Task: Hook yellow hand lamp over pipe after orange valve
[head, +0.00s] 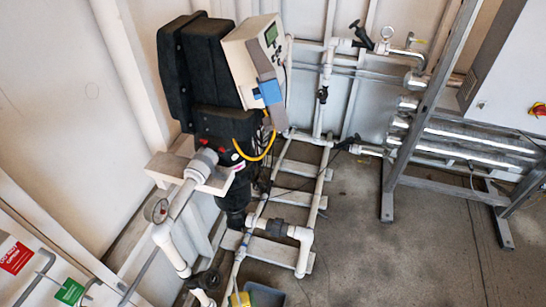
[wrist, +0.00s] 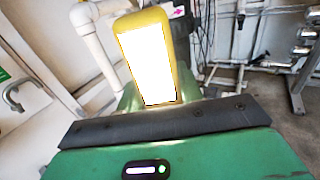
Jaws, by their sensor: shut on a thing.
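The yellow hand lamp (wrist: 124,66) stands upright and slightly tilted in the wrist view, its bright white face turned to the camera. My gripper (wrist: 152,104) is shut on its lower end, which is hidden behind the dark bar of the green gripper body. The lamp's hook cannot be made out. In the head view a small yellow patch shows at the bottom edge; I cannot tell if it is the lamp. My gripper is not clearly seen there. White pipes (head: 303,248) run below the reactor. I cannot pick out an orange valve in either view.
The black reactor unit (head: 200,60) with a control box (head: 250,50) stands by the left wall. A metal frame (head: 430,80) and cabinet (head: 505,65) stand at right. Floor (head: 400,255) at right is clear.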

